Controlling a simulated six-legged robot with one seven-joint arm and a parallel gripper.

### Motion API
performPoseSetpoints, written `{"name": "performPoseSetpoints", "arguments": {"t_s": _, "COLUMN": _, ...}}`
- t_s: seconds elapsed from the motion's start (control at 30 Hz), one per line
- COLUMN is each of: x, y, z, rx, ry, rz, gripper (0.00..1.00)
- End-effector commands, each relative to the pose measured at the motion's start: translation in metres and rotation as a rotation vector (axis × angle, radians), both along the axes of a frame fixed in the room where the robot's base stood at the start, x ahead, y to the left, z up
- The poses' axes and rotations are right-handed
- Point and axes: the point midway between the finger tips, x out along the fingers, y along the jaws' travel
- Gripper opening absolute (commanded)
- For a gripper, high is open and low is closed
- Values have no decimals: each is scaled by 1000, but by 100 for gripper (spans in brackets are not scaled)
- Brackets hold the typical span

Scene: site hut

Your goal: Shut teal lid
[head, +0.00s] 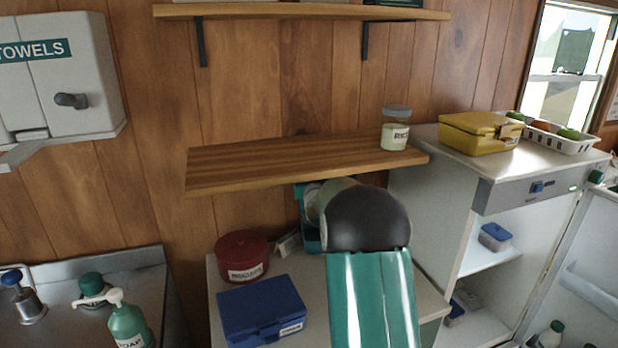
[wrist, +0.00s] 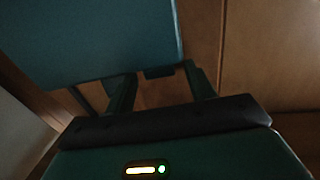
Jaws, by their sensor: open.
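The teal lid (wrist: 100,40) fills the upper left of the wrist view as a flat, dark blue-green panel, close in front of my gripper. My gripper (wrist: 162,76) is open, with its two dark fingers apart and wood panelling between them. The fingertips are at or just under the panel's lower edge; I cannot tell whether they touch it. In the head view a teal part (head: 311,236) shows under the wall shelf, mostly hidden behind my arm. I cannot tell if it is the lid or box. The hinge and box below are hidden.
A dark red tin (head: 242,257) and a blue box (head: 262,311) stand on the counter left of my arm. The wooden shelf (head: 290,166) with a jar (head: 395,128) hangs close above. An open fridge (head: 500,245) with a yellow box (head: 481,133) on top stands right.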

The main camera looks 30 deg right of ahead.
Motion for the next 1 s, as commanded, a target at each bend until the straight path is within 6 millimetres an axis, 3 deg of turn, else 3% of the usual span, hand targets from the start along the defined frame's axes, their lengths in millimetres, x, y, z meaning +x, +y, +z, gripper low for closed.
{"name": "performPoseSetpoints", "arguments": {"t_s": 0.17, "x": 0, "y": 0, "z": 0, "rx": 0, "ry": 0, "rz": 0, "gripper": 53}}
{"name": "performPoseSetpoints", "arguments": {"t_s": 0.43, "x": -1, "y": 0, "z": 0, "rx": 0, "ry": 0, "rz": 0, "gripper": 0}}
{"name": "performPoseSetpoints", "arguments": {"t_s": 0.77, "x": -4, "y": 2, "z": -1, "rx": -10, "ry": -23, "rz": 0, "gripper": 0}}
{"name": "performPoseSetpoints", "arguments": {"t_s": 1.0, "x": -18, "y": 9, "z": -6, "rx": -52, "ry": -118, "rz": 1, "gripper": 0}}
